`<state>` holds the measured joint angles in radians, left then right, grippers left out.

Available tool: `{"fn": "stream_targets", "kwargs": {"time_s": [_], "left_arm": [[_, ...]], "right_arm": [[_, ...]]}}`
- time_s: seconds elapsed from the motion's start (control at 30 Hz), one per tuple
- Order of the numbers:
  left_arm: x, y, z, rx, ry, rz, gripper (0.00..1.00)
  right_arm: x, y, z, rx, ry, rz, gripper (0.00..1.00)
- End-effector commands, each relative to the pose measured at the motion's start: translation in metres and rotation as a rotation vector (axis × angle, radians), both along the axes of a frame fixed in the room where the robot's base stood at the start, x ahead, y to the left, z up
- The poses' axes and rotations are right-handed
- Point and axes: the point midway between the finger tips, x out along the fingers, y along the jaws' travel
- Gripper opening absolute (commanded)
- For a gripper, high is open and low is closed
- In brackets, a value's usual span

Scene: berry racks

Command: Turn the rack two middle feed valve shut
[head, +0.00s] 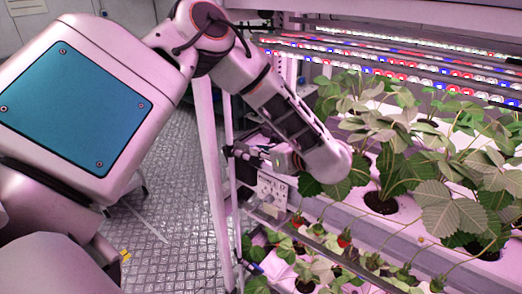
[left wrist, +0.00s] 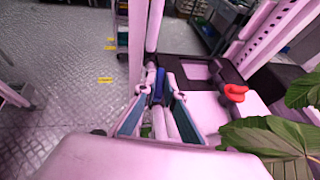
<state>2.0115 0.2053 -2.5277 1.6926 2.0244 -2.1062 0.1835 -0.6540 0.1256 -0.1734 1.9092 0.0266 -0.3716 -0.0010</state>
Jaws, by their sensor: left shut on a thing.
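The middle feed valve shows in the left wrist view as a blue lever handle (left wrist: 158,86) at a pale upright pipe beside the rack. My left gripper (left wrist: 157,102) has its two fingers on either side of the blue handle and is shut on it. In the head view my left gripper (head: 246,151) reaches left from the wrist to the rack's end post, and the handle is hidden there. How far the handle is turned I cannot tell. My right gripper is in neither view.
Strawberry plants (head: 385,165) in white channels fill the right side, with leaves close to my left wrist. A red thing (left wrist: 235,92) sits right of the gripper. A lower blue part (head: 257,268) shows near the rack's foot. The metal floor (head: 165,235) left is mostly clear.

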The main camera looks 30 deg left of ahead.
Motion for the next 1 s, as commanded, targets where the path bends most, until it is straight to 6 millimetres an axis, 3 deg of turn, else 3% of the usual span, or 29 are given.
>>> {"fn": "stream_targets", "kwargs": {"time_s": [0.5, 1.0], "left_arm": [[-0.009, 0.006, -0.001, -0.005, 0.002, -0.47, 0.0], [-0.012, 0.013, -0.002, -0.006, -0.002, -0.784, 0.0]], "right_arm": [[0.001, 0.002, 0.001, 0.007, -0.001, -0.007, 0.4], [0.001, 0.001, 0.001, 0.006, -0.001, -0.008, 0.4]]}}
